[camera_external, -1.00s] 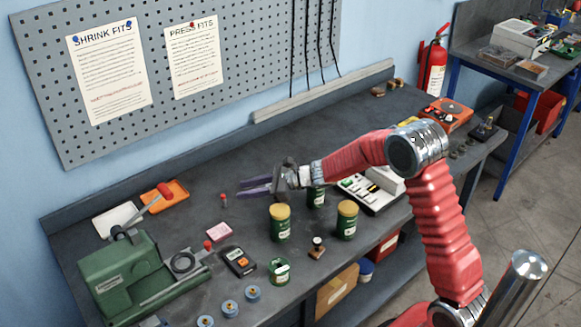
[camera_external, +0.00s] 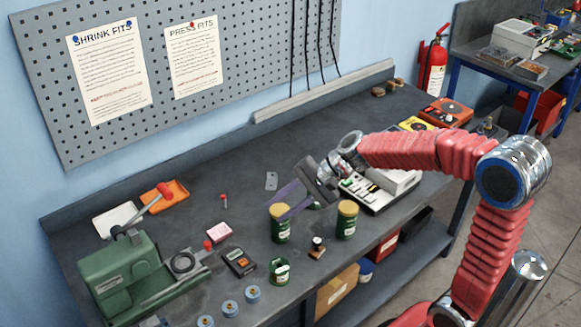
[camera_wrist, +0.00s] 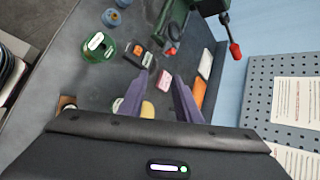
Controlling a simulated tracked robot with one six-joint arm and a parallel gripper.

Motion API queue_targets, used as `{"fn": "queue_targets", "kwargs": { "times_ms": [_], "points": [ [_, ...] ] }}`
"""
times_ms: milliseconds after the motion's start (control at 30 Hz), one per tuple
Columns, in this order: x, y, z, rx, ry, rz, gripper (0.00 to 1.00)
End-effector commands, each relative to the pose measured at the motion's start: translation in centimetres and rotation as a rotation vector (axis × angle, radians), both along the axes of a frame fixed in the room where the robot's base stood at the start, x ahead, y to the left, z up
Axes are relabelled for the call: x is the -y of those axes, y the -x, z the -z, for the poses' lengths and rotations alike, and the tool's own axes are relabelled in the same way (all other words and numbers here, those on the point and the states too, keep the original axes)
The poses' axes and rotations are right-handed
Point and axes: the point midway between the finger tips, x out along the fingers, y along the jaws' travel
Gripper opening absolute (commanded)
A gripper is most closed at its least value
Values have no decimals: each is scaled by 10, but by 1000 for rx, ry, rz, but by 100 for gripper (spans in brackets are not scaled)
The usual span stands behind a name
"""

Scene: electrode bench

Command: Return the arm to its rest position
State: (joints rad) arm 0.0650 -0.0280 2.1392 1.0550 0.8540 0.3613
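My gripper (camera_external: 282,205) hangs above the bench with its two purple fingers pointing down and left. The fingers are apart and empty; the gap between them shows in the wrist view (camera_wrist: 162,85). My red arm reaches in from the right with its elbow bent. In the external view the fingers overlap a green can with a yellow lid (camera_external: 280,228). A yellow lid (camera_wrist: 147,109) shows between the fingers in the wrist view, apparently below them. My gripper partly hides another green can behind it.
A second yellow-lidded can (camera_external: 346,220) stands to the right, and a white instrument (camera_external: 378,195) lies behind it. The back middle is mostly clear.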

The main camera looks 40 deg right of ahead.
Motion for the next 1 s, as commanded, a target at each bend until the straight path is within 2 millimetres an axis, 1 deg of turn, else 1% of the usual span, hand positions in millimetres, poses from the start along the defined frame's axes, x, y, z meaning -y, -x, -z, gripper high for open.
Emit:
{"fn": "queue_targets", "kwargs": {
  "times_ms": [33, 100, 267, 500, 667, 800, 1000],
  "points": [
    [1, 13, -4, 26, 44, -37, 30],
    [5, 30, -6, 57, 111, -92, 30],
    [17, 68, -7, 126, 265, -212, 30],
    [42, 119, -7, 219, 499, -384, 30],
    [62, 150, -6, 275, 660, -494, 30],
    [82, 174, -5, 317, 802, -586, 30],
    [113, 203, -4, 363, 1003, -706, 30]
  ]
}}
